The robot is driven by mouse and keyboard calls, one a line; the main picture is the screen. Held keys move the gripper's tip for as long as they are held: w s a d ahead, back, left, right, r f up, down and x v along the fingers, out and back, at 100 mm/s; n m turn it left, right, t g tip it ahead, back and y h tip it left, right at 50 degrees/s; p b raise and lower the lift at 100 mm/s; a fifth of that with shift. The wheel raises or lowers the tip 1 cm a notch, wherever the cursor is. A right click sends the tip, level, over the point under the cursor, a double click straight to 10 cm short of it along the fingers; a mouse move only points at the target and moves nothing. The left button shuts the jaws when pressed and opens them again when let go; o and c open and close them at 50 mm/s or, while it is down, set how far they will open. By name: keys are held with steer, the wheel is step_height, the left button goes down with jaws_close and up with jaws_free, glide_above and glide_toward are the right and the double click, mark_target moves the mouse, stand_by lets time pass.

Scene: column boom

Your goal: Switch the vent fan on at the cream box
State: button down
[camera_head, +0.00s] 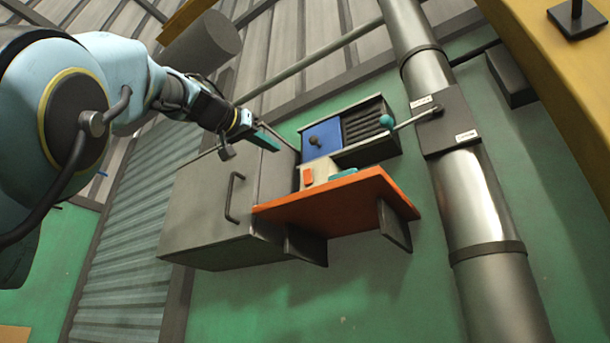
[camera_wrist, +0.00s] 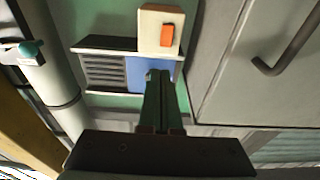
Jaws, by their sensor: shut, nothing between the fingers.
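The cream box (camera_head: 321,168) stands on an orange shelf (camera_head: 290,208) and carries an orange-red rocker switch (camera_head: 308,177). In the wrist view the cream box (camera_wrist: 153,14) is at the top, with its switch (camera_wrist: 168,35) facing me. I cannot tell which way the rocker is tipped. The vent unit behind it has a blue panel (camera_head: 320,137) with a dark knob and a dark slatted grille (camera_head: 362,124). My gripper (camera_head: 272,142) is shut and empty, up and left of the cream box and apart from it. Its closed fingers (camera_wrist: 163,78) overlap the blue panel in the wrist view.
A grey cabinet (camera_head: 205,205) with a bar handle adjoins the shelf at left. A teal item (camera_head: 343,174) lies beside the cream box. A lever with a teal ball (camera_head: 387,121) sticks out from the metal pipe (camera_head: 470,200) at right. A yellow beam (camera_head: 555,75) crosses the upper right.

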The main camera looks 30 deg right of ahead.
steer(key=shift+d, duration=0.1)
steer(key=p, duration=0.9)
glide_toward(310, 168)
steer(key=r+x, duration=0.1)
steer(key=x, duration=0.4)
steer(key=shift+w+d+f+p, duration=0.15)
steer(key=shift+w+d+p, duration=0.1)
steer(key=shift+d, duration=0.15)
steer(key=shift+w+d+f+p, duration=0.2)
steer(key=shift+d+p, duration=0.05)
steer(key=shift+d, duration=0.15)
steer(key=shift+d+r+p, duration=0.15)
steer(key=shift+r+p, duration=0.25)
steer(key=shift+p, duration=0.5)
steer(key=shift+w+d+f+y, duration=0.1)
steer(key=shift+w+f+y, duration=0.05)
steer(key=shift+y, duration=0.15)
steer(key=shift+f, duration=0.15)
